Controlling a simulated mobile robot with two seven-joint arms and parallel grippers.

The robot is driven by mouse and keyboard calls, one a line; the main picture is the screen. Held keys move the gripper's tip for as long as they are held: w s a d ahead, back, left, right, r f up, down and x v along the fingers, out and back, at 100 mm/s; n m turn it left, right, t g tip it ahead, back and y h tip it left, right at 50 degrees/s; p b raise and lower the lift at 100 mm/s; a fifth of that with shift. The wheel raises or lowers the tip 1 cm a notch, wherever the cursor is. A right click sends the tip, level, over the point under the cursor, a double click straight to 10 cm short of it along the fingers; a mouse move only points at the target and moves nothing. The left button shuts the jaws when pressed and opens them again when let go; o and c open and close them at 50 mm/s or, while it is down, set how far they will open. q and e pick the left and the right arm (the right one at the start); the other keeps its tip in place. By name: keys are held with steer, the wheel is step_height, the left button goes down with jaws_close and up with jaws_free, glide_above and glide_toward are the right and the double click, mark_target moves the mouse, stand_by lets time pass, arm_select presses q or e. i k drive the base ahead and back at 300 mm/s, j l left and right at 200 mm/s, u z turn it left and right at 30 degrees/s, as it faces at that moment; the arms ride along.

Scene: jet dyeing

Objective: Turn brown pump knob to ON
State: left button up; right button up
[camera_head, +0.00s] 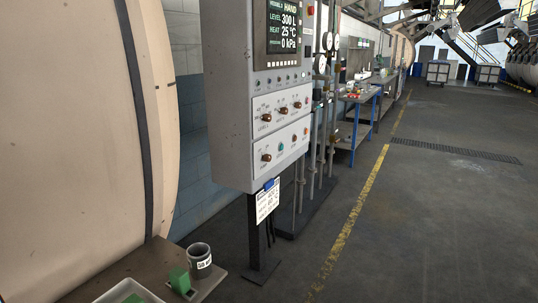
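A grey control cabinet (230,95) stands on a post left of centre. Its lower panel (257,170) has a brown knob (266,157) at the left, with teal and reddish controls to its right. The panel above has three brown knobs, including a left one (266,117). The lettering is too small to tell for certain which knob is the pump's or where it points. A screen (283,27) reads HAND, level 300 L, heat 25 °C, 0 kPa. Neither of my grippers is in view.
A large cream vessel (70,130) fills the left. A table (130,270) at lower left bears a dark cup (199,258) and green blocks. Pipes and gauges stand right of the cabinet. Floor right of the yellow line (350,222) is clear.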

mark_target(267, 157)
steer(key=i+l+u, duration=0.1)
steer(key=i+l, duration=0.2)
steer(key=i+l+u, duration=0.15)
steer(key=i+l, duration=0.2)
steer(key=i+l+u, duration=0.1)
steer(key=i+l, duration=0.25)
steer(key=i+l+u, duration=0.1)
steer(key=i+l, duration=0.2)
steer(key=l, duration=0.15)
steer(key=i+l+u, duration=0.1)
steer(key=i+l, duration=0.2)
steer(key=i+l+u, duration=0.15)
steer(key=l, duration=0.4)
steer(key=i+l+u, duration=0.1)
steer(key=i+l, duration=0.25)
steer(key=l, duration=0.15)
